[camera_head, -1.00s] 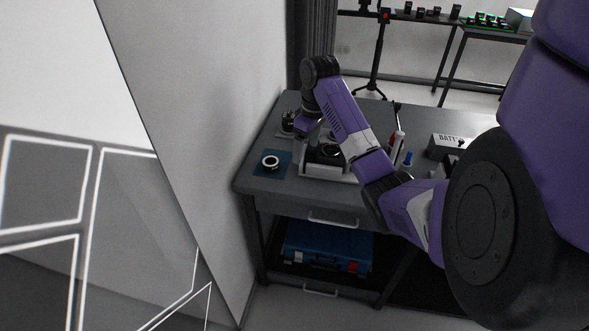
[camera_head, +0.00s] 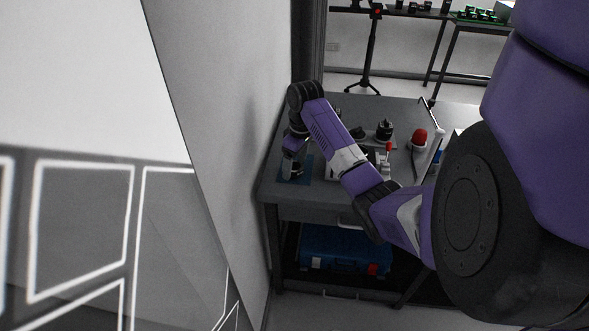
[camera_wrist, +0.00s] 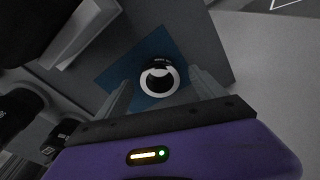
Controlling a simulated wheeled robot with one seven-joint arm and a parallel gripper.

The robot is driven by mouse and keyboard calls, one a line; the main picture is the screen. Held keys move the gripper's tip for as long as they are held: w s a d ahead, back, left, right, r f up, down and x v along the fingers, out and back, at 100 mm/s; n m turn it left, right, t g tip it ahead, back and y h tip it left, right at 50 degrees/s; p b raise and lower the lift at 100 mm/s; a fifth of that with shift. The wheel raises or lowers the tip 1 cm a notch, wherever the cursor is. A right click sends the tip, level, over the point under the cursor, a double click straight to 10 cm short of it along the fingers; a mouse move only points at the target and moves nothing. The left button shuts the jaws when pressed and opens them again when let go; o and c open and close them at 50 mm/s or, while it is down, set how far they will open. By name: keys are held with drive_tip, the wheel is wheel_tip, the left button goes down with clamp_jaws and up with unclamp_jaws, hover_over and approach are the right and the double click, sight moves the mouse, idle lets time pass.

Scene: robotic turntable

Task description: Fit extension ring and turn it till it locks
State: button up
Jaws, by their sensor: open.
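A ring with a black body and a pale rim (camera_wrist: 160,78) sits on a blue mat (camera_wrist: 122,70) in the wrist view; I take it for the extension ring. My gripper (camera_wrist: 160,84) is open, with one finger on each side of the ring, apart from it as far as I can see. In the head view my gripper (camera_head: 292,166) is low over the blue mat (camera_head: 307,168) and mostly hides the ring. A pale grey fixture (camera_wrist: 86,32) stands beside the mat; my arm covers most of it in the head view.
The grey workbench (camera_head: 290,198) has a wall close on its left. A black part on a plate (camera_head: 385,130) and a red-domed object (camera_head: 419,138) stand to the right of my arm. A blue case (camera_head: 335,245) lies on the shelf below.

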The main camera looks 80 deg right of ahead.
drive_tip(key=c, duration=1.5)
